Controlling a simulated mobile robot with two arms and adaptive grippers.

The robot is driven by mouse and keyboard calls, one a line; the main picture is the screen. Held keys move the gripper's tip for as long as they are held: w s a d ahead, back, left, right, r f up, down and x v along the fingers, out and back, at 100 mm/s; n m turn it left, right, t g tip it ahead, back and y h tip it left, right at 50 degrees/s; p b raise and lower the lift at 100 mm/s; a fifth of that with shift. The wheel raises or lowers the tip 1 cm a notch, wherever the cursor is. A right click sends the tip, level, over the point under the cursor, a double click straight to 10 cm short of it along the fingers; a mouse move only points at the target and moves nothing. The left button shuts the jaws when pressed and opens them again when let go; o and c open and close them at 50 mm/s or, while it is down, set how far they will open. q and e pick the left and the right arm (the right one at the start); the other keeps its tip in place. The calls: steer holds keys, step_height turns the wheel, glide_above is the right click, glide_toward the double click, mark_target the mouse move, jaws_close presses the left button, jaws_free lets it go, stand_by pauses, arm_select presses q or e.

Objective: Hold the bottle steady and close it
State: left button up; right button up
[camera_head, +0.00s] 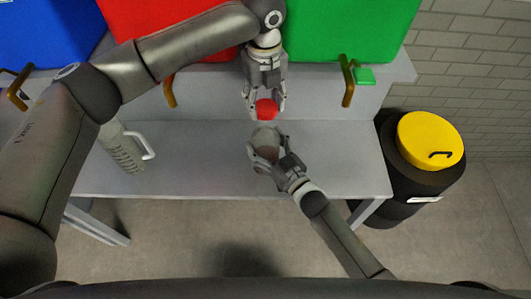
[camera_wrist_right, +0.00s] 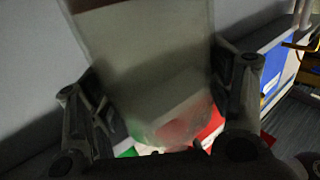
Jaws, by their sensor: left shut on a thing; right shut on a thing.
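The bottle (camera_head: 265,140) stands over the grey bench, and my right gripper (camera_head: 272,158) is shut around its body. In the right wrist view the pale, translucent bottle (camera_wrist_right: 150,65) fills the space between the fingers of my right gripper (camera_wrist_right: 165,95). My left gripper (camera_head: 265,108) is shut on a red cap (camera_head: 266,109) and holds it just beyond the bottle's top in the head view. The cap and the bottle look apart in the head view, with a small gap. The bottle's lower part is hidden by my right gripper.
A grey bench (camera_head: 200,165) runs across the view. A ribbed grey container with a white handle (camera_head: 122,148) is at its left. Blue (camera_head: 45,35), red (camera_head: 150,15) and green (camera_head: 345,30) bins stand behind. A black barrel with a yellow lid (camera_head: 430,140) stands right.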

mark_target(265, 127)
steer(key=shift+c, duration=0.4)
arm_select(q)
steer(key=shift+f, duration=2.5)
steer(key=shift+f, duration=0.9)
steer(key=shift+f, duration=0.55)
steer(key=shift+o, duration=1.4)
arm_select(e)
steer(key=c, duration=0.5)
arm_select(q)
steer(key=o, duration=0.4)
arm_select(e)
steer(key=shift+c, duration=0.2)
arm_select(q)
steer(key=shift+r, duration=0.1)
